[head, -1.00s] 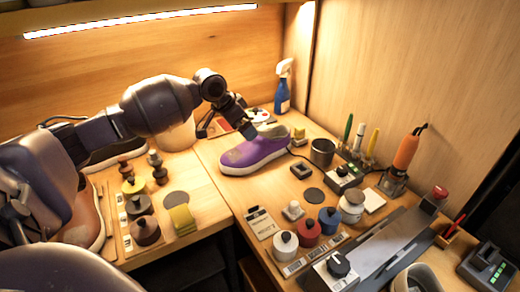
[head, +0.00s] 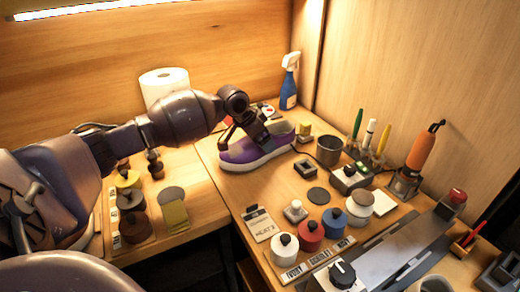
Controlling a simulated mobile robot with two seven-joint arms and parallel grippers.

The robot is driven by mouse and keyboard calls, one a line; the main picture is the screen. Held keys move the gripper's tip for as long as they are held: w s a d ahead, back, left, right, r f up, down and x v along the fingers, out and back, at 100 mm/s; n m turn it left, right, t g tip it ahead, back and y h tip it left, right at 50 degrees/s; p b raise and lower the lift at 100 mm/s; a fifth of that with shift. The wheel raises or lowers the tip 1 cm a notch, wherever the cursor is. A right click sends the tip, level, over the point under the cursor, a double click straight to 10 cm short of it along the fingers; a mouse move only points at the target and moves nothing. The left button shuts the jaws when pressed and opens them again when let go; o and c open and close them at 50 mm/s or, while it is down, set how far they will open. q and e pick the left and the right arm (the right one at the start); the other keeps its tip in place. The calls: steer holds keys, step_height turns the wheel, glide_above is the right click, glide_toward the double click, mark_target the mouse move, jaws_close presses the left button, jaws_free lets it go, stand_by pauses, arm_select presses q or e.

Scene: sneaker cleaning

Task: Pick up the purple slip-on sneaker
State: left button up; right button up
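The purple slip-on sneaker (head: 240,152) with a white sole sits on the wooden bench near the back corner, toe to the left. My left gripper (head: 266,142) reaches down over it from the upper left. Its dark fingers are at the shoe's opening and hide part of the upper. I cannot tell whether they are open or closed on the shoe. The sole appears to be on the bench. My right gripper is not in view.
A blue spray bottle (head: 289,85) stands behind the sneaker, and a paper roll (head: 164,84) stands to the left. A dark metal cup (head: 329,151) and a small square block (head: 305,169) are to its right. Several lidded jars, such as the red one (head: 310,235), stand in front.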

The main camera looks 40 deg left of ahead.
arm_select(q)
steer(key=shift+r, duration=0.2)
steer(key=shift+c, duration=0.6)
steer(key=c, duration=0.9)
steer(key=shift+r, duration=0.1)
